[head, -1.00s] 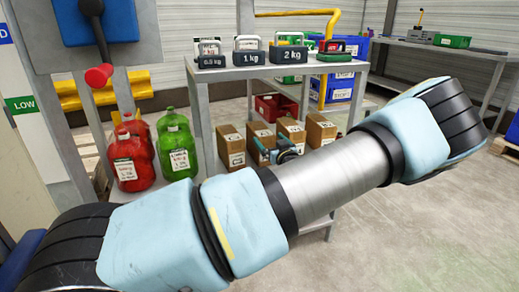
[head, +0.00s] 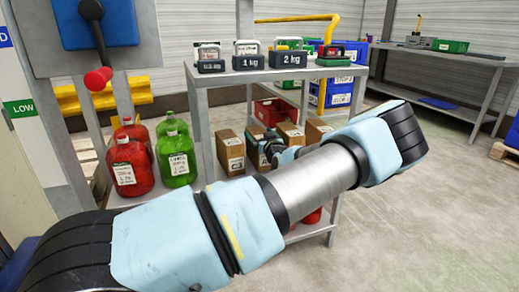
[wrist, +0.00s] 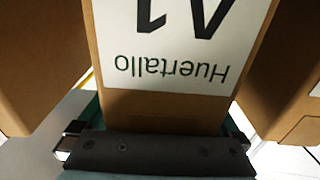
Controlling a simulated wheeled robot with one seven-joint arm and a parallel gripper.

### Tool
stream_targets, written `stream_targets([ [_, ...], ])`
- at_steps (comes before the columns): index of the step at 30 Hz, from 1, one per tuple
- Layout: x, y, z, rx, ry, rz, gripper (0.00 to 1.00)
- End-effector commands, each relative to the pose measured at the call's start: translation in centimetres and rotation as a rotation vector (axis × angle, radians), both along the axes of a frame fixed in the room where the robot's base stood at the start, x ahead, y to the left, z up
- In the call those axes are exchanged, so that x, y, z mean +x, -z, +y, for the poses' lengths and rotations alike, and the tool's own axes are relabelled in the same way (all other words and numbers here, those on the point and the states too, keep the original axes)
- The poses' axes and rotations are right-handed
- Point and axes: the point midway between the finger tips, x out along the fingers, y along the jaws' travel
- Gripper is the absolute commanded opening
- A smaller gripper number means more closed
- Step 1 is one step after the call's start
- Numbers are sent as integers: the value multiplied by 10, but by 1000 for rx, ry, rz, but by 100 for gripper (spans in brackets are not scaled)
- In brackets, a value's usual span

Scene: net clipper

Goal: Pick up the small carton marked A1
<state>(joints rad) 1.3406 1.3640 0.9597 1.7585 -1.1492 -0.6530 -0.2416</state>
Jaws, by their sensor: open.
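The small carton marked A1 (wrist: 155,60) is brown with a white label, seen upside down in the wrist view, reading A1 and "Huertallo". My gripper (wrist: 160,122) is open, with its fingers at the carton's left and right sides; the fingertips are mostly hidden. In the head view my gripper (head: 271,150) is at the second carton from the left (head: 256,132), which it partly covers. I take this to be A1, but its label is not readable there. The carton stands upright on the lower shelf.
Cartons flank it closely: one on the left (head: 230,152), another on the right (head: 290,134). Red and green jugs (head: 176,155) stand further left. The upper tabletop (head: 225,76) holds weights above the shelf. A red crate (head: 275,111) is behind.

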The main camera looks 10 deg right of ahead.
Motion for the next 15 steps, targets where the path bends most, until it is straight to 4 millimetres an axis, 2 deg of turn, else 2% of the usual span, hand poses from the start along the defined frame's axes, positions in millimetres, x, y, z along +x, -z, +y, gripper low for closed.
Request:
stream_targets([
  [2,0,0,0,0,0,0,99],
  [15,-1,0,0,0,0,0,49],
])
